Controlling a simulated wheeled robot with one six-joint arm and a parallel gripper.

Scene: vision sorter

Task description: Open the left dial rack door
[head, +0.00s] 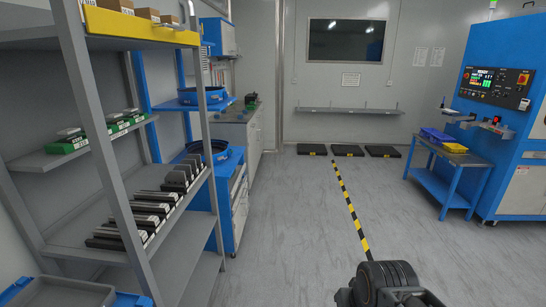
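I cannot make out a dial rack with a left door in the head view. The open grey shelving rack (92,130) at the left has no door that I can see. It carries rows of dark and light parts (140,215) on a lower shelf and small green-based items (70,143) on a middle shelf. A dark, rounded part of my own arm shows at the bottom right of centre. The fingers of my gripper do not show, so its state is hidden.
Blue bowl-shaped machines (203,95) and a grey cabinet (243,130) stand behind the rack. A blue control machine (510,110) and a blue cart (450,172) are at the right. Three black mats (347,150) lie by the back wall. The middle floor (300,220) is clear, with a striped line (350,205).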

